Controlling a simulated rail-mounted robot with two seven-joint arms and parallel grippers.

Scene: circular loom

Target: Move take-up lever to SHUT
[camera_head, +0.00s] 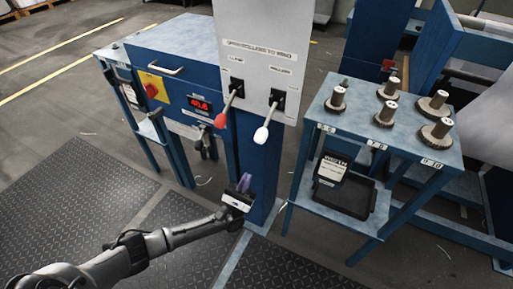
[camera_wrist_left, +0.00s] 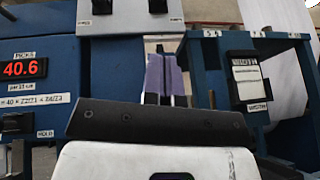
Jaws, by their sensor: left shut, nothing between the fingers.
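Two levers stick out of the grey panel (camera_head: 262,45): one with a red knob (camera_head: 220,121) and one with a white knob (camera_head: 261,135). Both hang downward from black slots. The labels are too small to read surely, so I cannot tell which is the take-up lever. In the left wrist view only the black slots (camera_wrist_left: 102,6) show at the top. My left gripper (camera_head: 244,182) is below the knobs, in front of the blue column, apart from both levers. Its purplish fingers (camera_wrist_left: 166,75) are closed with nothing between them. My right gripper is not in view.
A blue cabinet with a red display (camera_head: 200,104) and a yellow-backed red switch (camera_head: 152,91) stands left. Dark floor mats (camera_head: 75,205) lie in front.

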